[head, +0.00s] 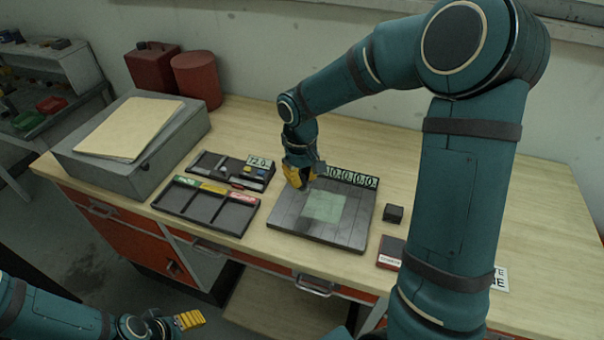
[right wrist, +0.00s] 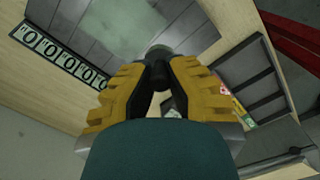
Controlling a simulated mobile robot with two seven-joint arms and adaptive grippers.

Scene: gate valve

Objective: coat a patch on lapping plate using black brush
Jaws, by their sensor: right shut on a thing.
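The lapping plate (head: 345,236) is a dark grey square slab with grooves on the workbench, with a pale green patch (head: 325,207) near its middle. My right gripper (head: 299,180) is over the plate's far left part, beside the patch. In the right wrist view, its yellow fingers (right wrist: 160,75) are shut on a short dark round thing, which I take to be the black brush (right wrist: 159,52). The brush's tip is hidden, so I cannot tell whether it touches the plate. My left gripper (head: 190,319) is low at the front left, off the bench; its finger opening is unclear.
A dark compartment tray (head: 205,207) with coloured labels and a smaller tray (head: 232,170) lie left of the plate. A grey case (head: 140,150) stands farther left. A number strip (head: 352,178) stands at the plate's back edge. A small black block (head: 393,214) sits to its right.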

